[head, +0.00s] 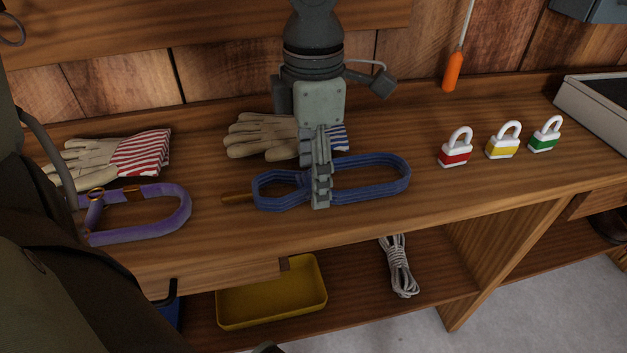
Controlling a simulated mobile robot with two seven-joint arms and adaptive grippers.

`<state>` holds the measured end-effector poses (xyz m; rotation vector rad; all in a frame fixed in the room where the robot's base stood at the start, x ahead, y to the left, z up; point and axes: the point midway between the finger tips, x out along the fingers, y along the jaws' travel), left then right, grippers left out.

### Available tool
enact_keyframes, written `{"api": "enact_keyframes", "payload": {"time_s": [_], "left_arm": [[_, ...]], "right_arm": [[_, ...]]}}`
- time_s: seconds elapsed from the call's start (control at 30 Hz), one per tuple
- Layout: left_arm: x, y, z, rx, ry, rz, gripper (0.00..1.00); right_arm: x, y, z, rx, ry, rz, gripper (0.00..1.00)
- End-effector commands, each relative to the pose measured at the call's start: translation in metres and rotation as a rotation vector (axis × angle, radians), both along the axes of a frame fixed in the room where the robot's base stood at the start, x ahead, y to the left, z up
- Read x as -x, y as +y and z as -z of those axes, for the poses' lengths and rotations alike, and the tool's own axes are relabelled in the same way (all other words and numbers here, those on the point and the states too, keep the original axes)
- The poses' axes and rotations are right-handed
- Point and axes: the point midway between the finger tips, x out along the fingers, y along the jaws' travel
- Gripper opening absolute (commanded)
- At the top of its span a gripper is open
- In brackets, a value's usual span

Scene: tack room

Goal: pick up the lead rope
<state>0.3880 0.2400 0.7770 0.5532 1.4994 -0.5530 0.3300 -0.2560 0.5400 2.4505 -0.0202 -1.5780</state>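A blue coiled rope (385,193) lies on the wooden bench in two flattened loops, with a brown end piece (237,198) at its left. It looks like the lead rope. My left gripper (321,195) points straight down at the middle of the coil, its fingers overlapping the strands. The fingers line up edge-on, so I cannot tell whether they are open or shut on the rope. They hide the coil's middle. My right gripper is not in view.
A purple strap with brass fittings (160,190) lies left; striped-cuff gloves (140,153) and another pair (262,135) lie behind. Red (456,152), yellow (502,146) and green (544,138) padlocks stand right. Below are a yellow tray (270,314) and a white cord (399,268).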

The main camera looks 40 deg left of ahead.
Motion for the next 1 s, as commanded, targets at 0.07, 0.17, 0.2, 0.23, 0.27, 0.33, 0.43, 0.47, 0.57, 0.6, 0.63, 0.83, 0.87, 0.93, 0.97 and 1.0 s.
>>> {"api": "enact_keyframes", "payload": {"time_s": [0.07,0.17,0.2,0.23,0.27,0.33,0.43,0.47,0.57,0.6,0.63,0.83,0.87,0.93,0.97,1.0], "left_arm": [[0.000,0.000,0.000,0.001,-0.002,0.000,0.23],[0.000,0.000,-0.001,0.001,-0.002,0.000,0.23],[0.000,0.000,-0.002,0.001,-0.002,0.000,0.23],[-0.001,0.000,-0.003,0.001,-0.002,0.000,0.23],[-0.001,0.000,-0.005,0.001,-0.003,-0.001,0.23],[-0.001,0.000,-0.010,0.000,-0.005,-0.001,0.23],[-0.002,0.000,-0.023,0.002,-0.007,-0.002,0.23],[-0.002,0.000,-0.029,0.001,-0.007,-0.001,0.23],[-0.002,0.000,-0.050,0.002,-0.008,-0.002,0.23],[-0.002,0.000,-0.061,0.001,-0.009,-0.001,0.23],[-0.002,0.000,-0.069,0.003,-0.009,-0.001,0.23],[-0.002,0.000,-0.125,0.001,-0.009,-0.001,0.23],[-0.001,0.000,-0.132,0.000,-0.006,-0.001,0.23],[-0.001,0.000,-0.147,0.000,-0.006,-0.002,0.23],[-0.001,0.000,-0.152,0.001,-0.006,0.000,0.23],[-0.001,0.000,-0.159,0.001,-0.004,-0.001,0.23]], "right_arm": [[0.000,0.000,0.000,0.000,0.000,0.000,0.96],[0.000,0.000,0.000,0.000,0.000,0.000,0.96],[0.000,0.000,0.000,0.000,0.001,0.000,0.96],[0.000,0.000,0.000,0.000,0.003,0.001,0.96],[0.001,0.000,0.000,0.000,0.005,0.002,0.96],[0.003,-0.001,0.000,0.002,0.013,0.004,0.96],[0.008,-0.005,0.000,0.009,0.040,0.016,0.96],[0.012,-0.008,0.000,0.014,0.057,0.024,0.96],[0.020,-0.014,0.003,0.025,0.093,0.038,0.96],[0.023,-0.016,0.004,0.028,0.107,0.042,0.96],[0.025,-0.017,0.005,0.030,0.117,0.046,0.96],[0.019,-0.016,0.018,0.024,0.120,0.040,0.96],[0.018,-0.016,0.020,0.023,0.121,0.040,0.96],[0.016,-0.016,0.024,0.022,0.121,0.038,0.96],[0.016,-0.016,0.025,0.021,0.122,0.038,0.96],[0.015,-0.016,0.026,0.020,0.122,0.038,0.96]]}}
